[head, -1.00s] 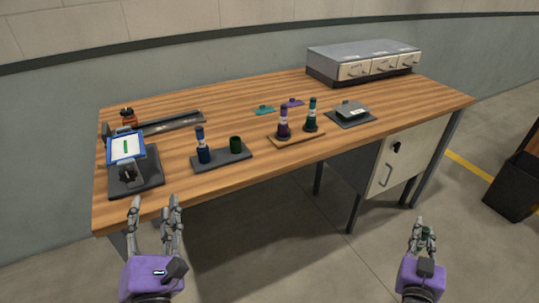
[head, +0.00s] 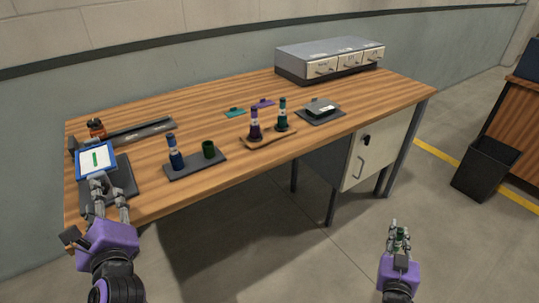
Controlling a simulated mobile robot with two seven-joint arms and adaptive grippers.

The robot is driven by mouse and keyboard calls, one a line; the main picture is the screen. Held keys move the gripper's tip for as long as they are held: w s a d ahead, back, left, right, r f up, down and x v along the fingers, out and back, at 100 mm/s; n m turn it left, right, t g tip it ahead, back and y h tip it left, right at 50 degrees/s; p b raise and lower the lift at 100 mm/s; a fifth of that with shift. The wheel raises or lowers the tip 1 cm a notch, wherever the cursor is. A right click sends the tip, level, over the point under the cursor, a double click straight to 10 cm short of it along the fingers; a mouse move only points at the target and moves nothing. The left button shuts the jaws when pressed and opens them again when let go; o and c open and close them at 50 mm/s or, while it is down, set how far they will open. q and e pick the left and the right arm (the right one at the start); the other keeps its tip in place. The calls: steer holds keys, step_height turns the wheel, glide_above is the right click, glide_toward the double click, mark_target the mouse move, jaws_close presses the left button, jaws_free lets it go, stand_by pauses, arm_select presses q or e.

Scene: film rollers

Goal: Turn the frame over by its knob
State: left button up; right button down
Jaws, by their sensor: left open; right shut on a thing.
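The blue frame (head: 96,159) holds a white panel with a green stripe. It is tilted on a dark base (head: 124,176) at the left end of the table. My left gripper (head: 109,194) is open at the front edge of that base, just below the frame in the head view. Its fingers cover the place where the dark knob was seen, so the knob is hidden and I cannot tell whether they touch it. My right gripper (head: 399,236) is shut on a small dark green roller (head: 401,231), over the floor in front of the table.
A dark tray (head: 206,169) holds a blue roller (head: 174,153) and a green cup (head: 209,149). A wooden stand (head: 262,143) carries a purple roller and a teal roller. A dark rail (head: 140,133) lies behind the frame. A drawer unit (head: 330,60) stands at the back right.

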arm_select(q)
steer(key=shift+x, duration=1.65)
arm_select(e)
steer(key=shift+r, duration=0.15)
